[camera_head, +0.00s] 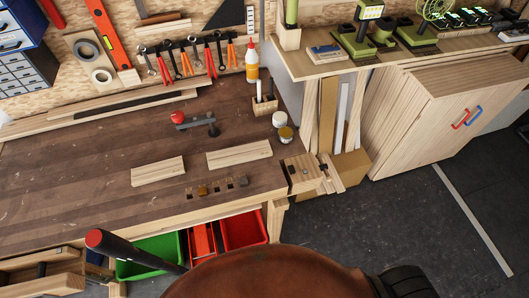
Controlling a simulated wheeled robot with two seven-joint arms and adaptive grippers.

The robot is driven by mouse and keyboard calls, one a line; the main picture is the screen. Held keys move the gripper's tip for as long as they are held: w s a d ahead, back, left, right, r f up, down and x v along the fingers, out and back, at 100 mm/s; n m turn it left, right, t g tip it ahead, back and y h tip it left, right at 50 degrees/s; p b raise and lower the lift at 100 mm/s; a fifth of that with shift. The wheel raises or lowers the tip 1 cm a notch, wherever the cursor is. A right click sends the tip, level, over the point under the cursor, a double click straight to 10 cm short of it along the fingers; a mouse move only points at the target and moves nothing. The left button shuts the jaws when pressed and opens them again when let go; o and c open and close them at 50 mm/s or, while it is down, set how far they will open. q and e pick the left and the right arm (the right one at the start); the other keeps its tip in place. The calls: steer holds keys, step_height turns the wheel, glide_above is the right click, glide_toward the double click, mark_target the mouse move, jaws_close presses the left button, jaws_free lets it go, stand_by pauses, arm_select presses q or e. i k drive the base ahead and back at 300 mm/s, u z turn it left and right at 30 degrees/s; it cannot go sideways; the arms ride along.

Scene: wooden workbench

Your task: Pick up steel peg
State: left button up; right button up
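Near the front right edge of the wooden workbench (90,175) is a short row of small square holes and pegs. A small grey peg-like piece (243,181) stands at the right end of this row and looks like the steel peg, though it is too small to be sure. A brass-brown peg (202,190) stands further left in the same row, with dark holes around it. Neither gripper shows in the head view.
Two wooden boards (158,171) (239,154) lie behind the row. A red-knobbed clamp (195,121), two small cans (286,133) (280,119) and a glue bottle (252,62) stand further back. A large brown rounded shape (270,275) and red-tipped black rod (135,250) fill the foreground.

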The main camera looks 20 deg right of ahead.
mark_target(244, 181)
steer(key=u, duration=1.6)
steer(key=k, duration=0.65)
steer(key=z, duration=0.55)
